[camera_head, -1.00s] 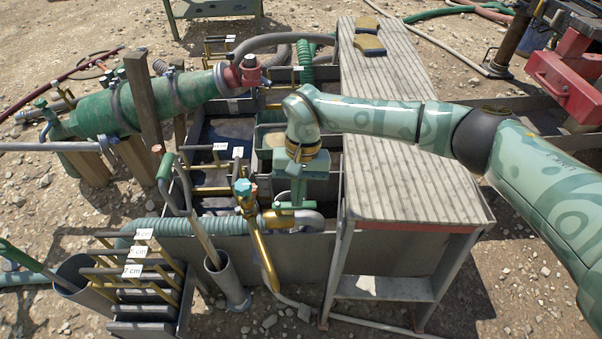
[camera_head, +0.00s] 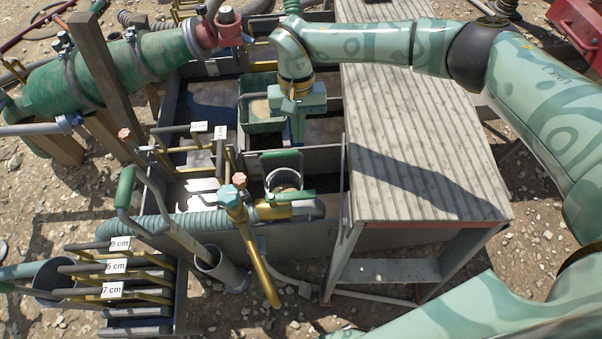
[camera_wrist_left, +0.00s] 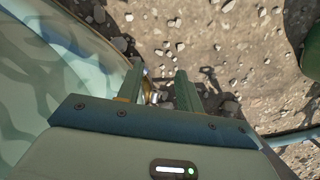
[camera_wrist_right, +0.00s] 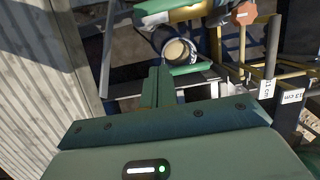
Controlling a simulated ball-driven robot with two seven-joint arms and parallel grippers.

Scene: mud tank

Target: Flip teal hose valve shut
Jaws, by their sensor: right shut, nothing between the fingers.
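The teal ribbed hose (camera_head: 170,226) runs to a brass valve (camera_head: 272,211) in the tank's near part. The valve's green lever (camera_head: 290,196) lies roughly along the brass body. The lever also shows at the top of the right wrist view (camera_wrist_right: 160,15). My right gripper (camera_head: 298,138) is shut and empty, beyond the lever and apart from it. Its fingers (camera_wrist_right: 158,86) are together in the right wrist view. My left gripper (camera_wrist_left: 158,88) is open and empty above stony ground in the left wrist view. It is not visible in the head view.
A slatted bench (camera_head: 410,150) stands right of the tank. A brass pipe with a teal knob (camera_head: 229,197) rises left of the valve. Labelled racks (camera_head: 115,268) stand at lower left.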

